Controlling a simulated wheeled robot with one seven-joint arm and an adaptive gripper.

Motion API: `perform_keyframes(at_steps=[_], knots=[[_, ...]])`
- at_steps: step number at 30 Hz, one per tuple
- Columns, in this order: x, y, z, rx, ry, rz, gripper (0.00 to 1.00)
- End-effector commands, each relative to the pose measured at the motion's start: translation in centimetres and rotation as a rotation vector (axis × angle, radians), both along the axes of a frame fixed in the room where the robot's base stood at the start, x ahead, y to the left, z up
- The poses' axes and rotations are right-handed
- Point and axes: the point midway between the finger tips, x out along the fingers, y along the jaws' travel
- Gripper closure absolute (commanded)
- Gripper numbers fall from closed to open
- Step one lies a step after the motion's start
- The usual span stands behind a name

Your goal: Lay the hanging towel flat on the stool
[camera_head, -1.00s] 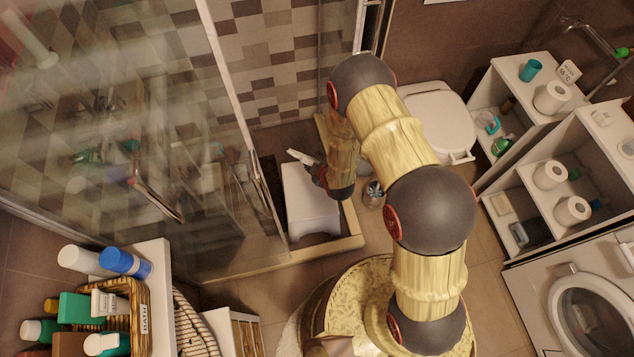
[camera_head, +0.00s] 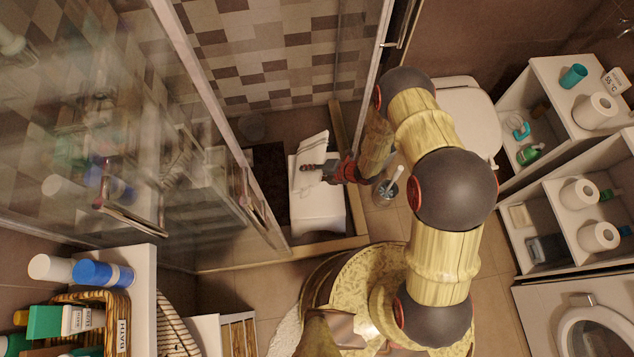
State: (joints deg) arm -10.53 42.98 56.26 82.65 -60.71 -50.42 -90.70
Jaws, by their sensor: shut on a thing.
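The white stool (camera_head: 318,214) stands in the shower area, with its near part bare. A white towel (camera_head: 312,146) shows as a pale, slanted sheet over the stool's far end. My gripper (camera_head: 318,168) reaches in from the right and is shut on the towel. I cannot tell how much of the towel touches the stool top. My gripper covers part of the towel and the stool's far right side.
The glass shower door (camera_head: 215,130) is close on the left of the stool. A low shower edge (camera_head: 290,255) runs in front. A toilet brush holder (camera_head: 385,190) stands to the right, near the toilet (camera_head: 465,115). White shelves (camera_head: 545,205) line the right side.

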Motion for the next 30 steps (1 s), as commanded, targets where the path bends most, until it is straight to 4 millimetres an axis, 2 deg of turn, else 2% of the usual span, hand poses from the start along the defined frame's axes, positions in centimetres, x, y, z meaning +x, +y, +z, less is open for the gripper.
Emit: perform_keyframes(at_steps=[5, 11, 30], knots=[[0.0, 0.0, -0.2, 0.000, -0.022, 0.001, 1.00], [0.0, 0.0, -1.6, 0.000, -0.022, 0.000, 1.00], [0.1, 0.0, -9.5, 0.000, -0.022, -0.002, 1.00]])
